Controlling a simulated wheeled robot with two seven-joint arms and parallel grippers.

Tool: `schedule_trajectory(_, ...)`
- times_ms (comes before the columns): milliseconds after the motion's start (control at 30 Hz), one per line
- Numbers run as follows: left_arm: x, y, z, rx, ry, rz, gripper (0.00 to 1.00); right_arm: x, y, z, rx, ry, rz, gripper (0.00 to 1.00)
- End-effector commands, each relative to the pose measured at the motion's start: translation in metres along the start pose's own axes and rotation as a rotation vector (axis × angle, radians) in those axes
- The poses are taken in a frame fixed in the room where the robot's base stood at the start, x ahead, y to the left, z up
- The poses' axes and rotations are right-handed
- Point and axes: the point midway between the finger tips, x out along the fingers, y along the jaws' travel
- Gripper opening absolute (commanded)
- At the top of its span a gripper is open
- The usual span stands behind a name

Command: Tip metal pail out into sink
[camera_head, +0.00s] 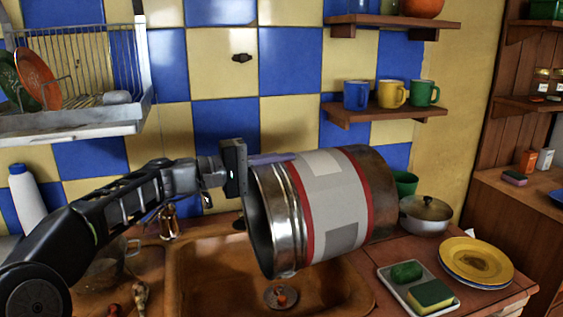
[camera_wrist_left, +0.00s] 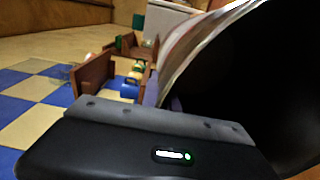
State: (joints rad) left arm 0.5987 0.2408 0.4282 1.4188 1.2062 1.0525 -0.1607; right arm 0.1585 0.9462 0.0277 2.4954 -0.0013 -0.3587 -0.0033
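The metal pail (camera_head: 335,205), with a pale band edged in red, is tipped nearly onto its side above the sink (camera_head: 205,270). Its open mouth faces left and slightly down. My left gripper (camera_head: 268,159) is at the upper rim, one finger lying along the outside, and appears shut on the pail wall. In the left wrist view the pail's dark inside (camera_wrist_left: 255,75) fills the right. The sink's drain (camera_head: 281,297) shows below the mouth with a small orange-red thing at it. My right gripper is not in view.
A dish rack (camera_head: 80,115) hangs at left and a white bottle (camera_head: 27,195) stands below it. A shelf with mugs (camera_head: 385,112) is behind the pail. A lidded pot (camera_head: 425,213), sponge tray (camera_head: 395,285) and yellow plates (camera_head: 475,260) stand at right.

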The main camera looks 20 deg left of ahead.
Motion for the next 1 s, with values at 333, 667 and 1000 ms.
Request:
schedule_trajectory(333,0.001,0.02,0.001,0.002,-0.001,0.005,0.0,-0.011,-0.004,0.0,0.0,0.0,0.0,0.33)
schedule_trajectory(667,0.001,0.046,0.0,0.003,-0.001,0.006,0.0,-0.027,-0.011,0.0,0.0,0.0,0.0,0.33)
schedule_trajectory(1000,0.001,0.053,0.0,0.002,-0.001,0.005,0.0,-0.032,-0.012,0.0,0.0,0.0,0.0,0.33)
